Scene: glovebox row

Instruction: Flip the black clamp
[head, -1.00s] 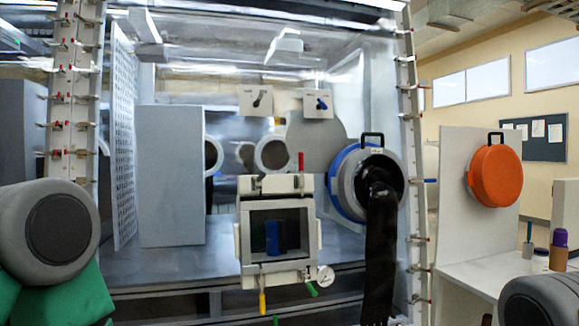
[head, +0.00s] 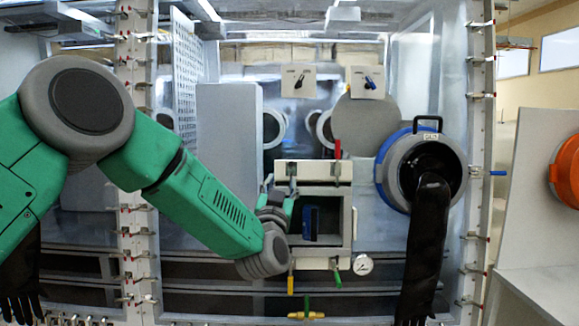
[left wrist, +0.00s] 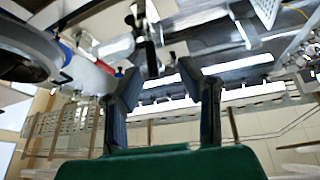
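In the head view, a small dark clamp, probably the black clamp (head: 292,178), sits at the upper left of the pale box (head: 345,172) with the square opening. My left gripper (head: 279,186) is just left of that clamp, its fingers pointing up. In the left wrist view, my left gripper (left wrist: 157,74) is open, with two dark fingers apart. A dark upright bar (left wrist: 151,55) shows between and beyond the fingertips; I cannot tell for sure that it is the clamp, and no contact shows. My right gripper is not in view.
A red handle (head: 337,149) stands upright on the box. Yellow (head: 290,284) and green (head: 336,277) handles hang below, near a gauge (head: 363,264). A blue object (head: 310,222) is inside the box. A blue-ringed port (head: 384,175) with a black glove (head: 424,250) is to the right.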

